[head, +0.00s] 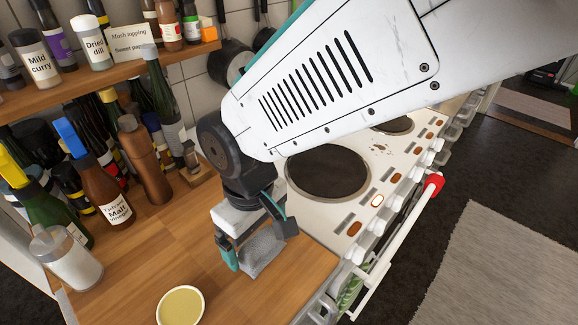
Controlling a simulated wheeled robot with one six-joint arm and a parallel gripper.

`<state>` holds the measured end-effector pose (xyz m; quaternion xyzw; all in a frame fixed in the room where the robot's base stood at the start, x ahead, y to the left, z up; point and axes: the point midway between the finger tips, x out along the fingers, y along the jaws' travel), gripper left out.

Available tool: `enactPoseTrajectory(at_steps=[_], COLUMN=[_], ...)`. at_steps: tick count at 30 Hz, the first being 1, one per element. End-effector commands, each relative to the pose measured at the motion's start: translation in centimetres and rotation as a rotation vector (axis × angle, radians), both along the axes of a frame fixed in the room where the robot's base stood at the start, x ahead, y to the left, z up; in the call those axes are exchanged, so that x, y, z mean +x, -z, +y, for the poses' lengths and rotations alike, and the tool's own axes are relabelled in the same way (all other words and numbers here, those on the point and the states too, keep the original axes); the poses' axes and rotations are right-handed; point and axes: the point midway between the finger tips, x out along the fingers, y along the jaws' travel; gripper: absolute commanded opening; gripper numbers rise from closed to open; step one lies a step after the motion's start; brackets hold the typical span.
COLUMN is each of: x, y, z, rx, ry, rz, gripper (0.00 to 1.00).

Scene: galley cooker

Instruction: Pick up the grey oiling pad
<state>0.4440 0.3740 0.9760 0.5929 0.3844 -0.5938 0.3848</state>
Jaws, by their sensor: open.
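The grey oiling pad (263,254) is a small grey block on the wooden worktop, near its right edge by the cooker. My gripper (257,243) points down over it, with one teal-and-dark finger to the pad's left and the other to its right. The fingers are open around the pad. The upper part of the pad is partly hidden by my gripper, and I cannot tell whether either finger touches it.
A shallow dish of yellowish liquid (181,306) stands on the worktop (130,265) in front. Bottles, including a malt vinegar bottle (108,190), and a glass jar (66,258) crowd the left. The cooker's hotplate (328,172) and red-ended rail (397,245) lie right.

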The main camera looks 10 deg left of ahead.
Motion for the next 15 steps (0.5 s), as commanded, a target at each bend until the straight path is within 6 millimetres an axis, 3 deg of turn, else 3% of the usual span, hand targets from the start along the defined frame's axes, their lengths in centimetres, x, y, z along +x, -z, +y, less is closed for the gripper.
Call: enactPoseTrajectory(at_steps=[9, 14, 15], x=[-0.03, -0.02, -0.02], y=[0.61, 0.59, 0.59], z=[-0.01, 0.0, 0.0], rx=[0.0, 0.0, 0.0], ry=[0.0, -0.001, -0.001], rz=[0.0, 0.0, 0.0], gripper=[0.9, 0.45, 0.45])
